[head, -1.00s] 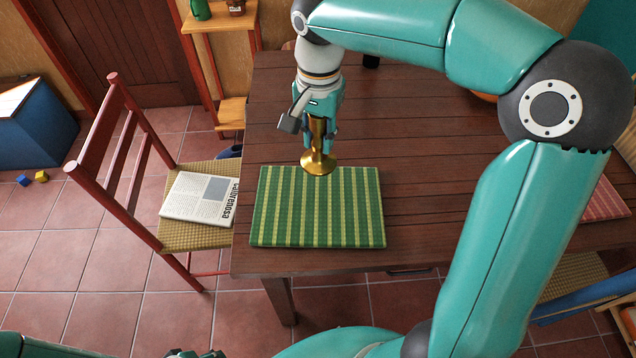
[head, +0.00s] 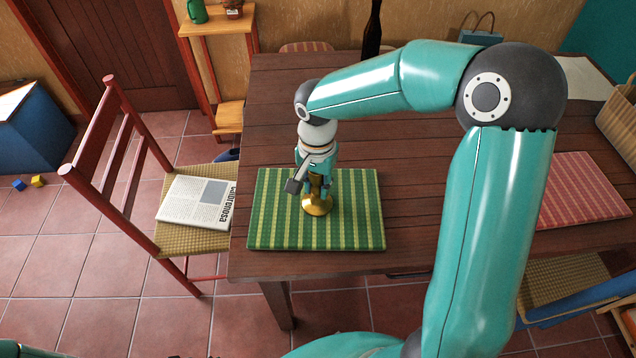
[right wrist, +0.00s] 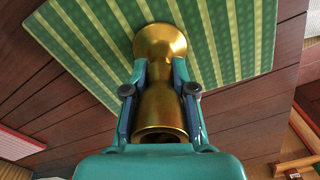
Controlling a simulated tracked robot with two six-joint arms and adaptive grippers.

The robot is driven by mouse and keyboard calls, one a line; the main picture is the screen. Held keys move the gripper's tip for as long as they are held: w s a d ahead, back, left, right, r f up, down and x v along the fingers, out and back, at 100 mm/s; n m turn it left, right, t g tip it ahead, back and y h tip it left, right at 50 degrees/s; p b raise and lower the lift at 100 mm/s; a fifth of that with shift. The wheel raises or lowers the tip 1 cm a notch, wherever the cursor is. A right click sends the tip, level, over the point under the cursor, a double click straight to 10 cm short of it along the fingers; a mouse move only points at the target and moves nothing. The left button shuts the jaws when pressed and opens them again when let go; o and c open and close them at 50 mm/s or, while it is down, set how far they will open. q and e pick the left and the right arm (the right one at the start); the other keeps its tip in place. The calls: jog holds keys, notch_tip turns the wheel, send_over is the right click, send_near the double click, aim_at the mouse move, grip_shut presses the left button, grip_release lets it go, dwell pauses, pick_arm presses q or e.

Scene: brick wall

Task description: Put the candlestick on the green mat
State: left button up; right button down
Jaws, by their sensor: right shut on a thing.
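The brass candlestick (head: 317,204) is upright over the middle of the green striped mat (head: 272,222), its round base at or very near the mat's surface. I cannot tell for sure whether it bears on the mat. My right gripper (head: 316,186) is shut on the candlestick's stem from above. In the right wrist view the fingers close on both sides of the candlestick (right wrist: 161,100), with its flared base against the green mat (right wrist: 228,40). My left gripper cannot be made out; only dark green parts of mine show at the lower left edge.
The mat lies at the front left of the wooden table (head: 410,215). A red chair (head: 120,165) with a newspaper (head: 197,201) stands to the left. A dark bottle (head: 372,32) stands at the back. A red mat (head: 580,190) lies at the right.

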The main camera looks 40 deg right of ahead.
jog(key=shift+f, duration=0.15)
jog(key=c, duration=1)
grip_release()
jog(key=shift+o, duration=0.2)
jog(key=shift+r, duration=0.2)
notch_tip(320, 180, up, 12)
jog(key=shift+r+p, duration=0.1)
jog(key=shift+p, duration=0.4)
